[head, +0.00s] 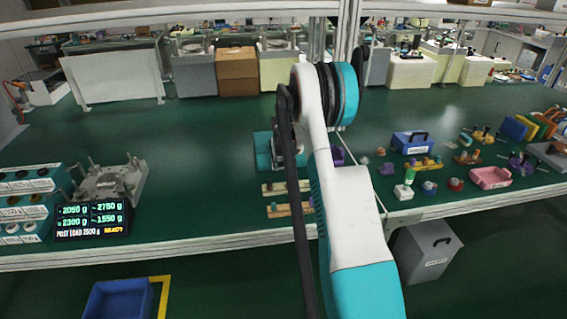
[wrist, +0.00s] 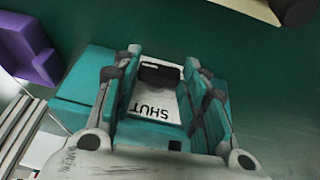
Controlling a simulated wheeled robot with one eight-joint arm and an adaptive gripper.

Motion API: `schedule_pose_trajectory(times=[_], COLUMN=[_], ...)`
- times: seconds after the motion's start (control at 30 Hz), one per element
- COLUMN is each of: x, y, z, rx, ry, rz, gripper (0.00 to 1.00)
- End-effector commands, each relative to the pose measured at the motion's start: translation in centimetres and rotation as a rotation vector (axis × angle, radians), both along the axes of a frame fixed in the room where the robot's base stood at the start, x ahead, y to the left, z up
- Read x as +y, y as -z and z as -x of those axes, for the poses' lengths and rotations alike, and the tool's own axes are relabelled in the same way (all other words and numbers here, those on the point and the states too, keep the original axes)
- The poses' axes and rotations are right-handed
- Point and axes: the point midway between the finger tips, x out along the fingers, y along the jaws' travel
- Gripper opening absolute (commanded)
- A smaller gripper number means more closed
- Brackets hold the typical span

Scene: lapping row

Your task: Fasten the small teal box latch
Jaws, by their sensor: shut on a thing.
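The small teal box (head: 263,151) stands on the green bench in the head view, partly behind my arm. In the wrist view the teal box (wrist: 85,75) spreads out around and beyond my fingers. Its latch shows a dark grip (wrist: 160,73) and a white plate marked SHUT (wrist: 155,107), upside down in the picture. My gripper (wrist: 161,66) has one finger on each side of the latch and is shut on it. The contact at the fingertips is partly hidden. In the head view the arm hides most of the gripper.
A purple block (wrist: 25,50) stands close to the box. Wooden strips with small parts (head: 285,188) lie in front of it. A digital readout (head: 91,219) and a metal fixture (head: 108,183) are at left. Coloured parts and a blue case (head: 411,143) are at right.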

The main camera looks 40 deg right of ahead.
Motion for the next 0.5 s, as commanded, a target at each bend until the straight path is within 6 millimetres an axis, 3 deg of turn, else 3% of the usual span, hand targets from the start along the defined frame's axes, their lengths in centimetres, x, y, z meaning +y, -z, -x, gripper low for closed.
schedule_pose_trajectory(times=[0.5], x=[1.10], y=[0.62], z=[-0.69], rx=[0.222], ry=[-0.002], rz=[0.363], gripper=[0.16])
